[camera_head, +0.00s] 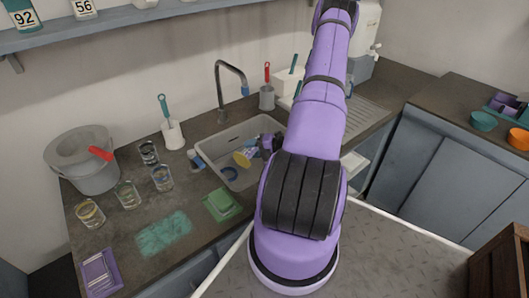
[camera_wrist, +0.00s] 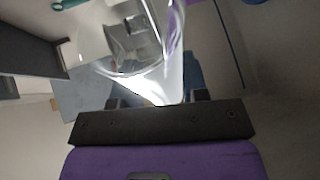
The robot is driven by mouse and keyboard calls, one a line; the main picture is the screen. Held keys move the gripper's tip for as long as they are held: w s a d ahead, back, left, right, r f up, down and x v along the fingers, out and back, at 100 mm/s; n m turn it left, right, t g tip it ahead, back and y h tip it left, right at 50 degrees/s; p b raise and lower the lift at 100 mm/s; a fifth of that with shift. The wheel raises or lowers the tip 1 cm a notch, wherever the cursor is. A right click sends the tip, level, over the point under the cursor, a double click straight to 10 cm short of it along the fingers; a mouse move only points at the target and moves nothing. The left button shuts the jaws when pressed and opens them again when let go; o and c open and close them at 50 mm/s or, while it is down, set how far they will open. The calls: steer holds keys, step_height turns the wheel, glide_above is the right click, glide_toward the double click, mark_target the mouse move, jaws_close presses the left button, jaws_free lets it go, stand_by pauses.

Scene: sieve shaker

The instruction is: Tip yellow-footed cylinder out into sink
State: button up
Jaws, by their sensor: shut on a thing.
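In the wrist view the clear glass of the cylinder (camera_wrist: 150,78) fills the space ahead of my gripper (camera_wrist: 157,99). I cannot tell whether liquid is in it. The grey sink (camera_head: 207,152) is set into the dark counter, and my arm hides its right part.
A curved faucet (camera_head: 232,68) rises behind the basin. Several glass vessels, including one (camera_head: 162,178), stand left on the counter near a grey bucket (camera_head: 82,165). A green sponge (camera_head: 222,204) lies in front of the sink.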

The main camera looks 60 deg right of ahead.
steer(key=shift+d+f+m+t+y+p, duration=0.2)
steer(key=shift+m+t+y+p, duration=0.15)
steer(key=shift+m, duration=0.35)
stand_by(0.8)
steer(key=shift+a+r+n, duration=0.25)
steer(key=shift+n, duration=0.45)
steer(key=shift+a+f+n+h, duration=0.1)
steer(key=shift+a+n+h, duration=0.15)
steer(key=shift+h, duration=0.2)
steer(key=shift+a+f+n+g+h, duration=0.2)
steer(key=shift+f+n+g+h, duration=0.15)
steer(key=shift+g, duration=0.1)
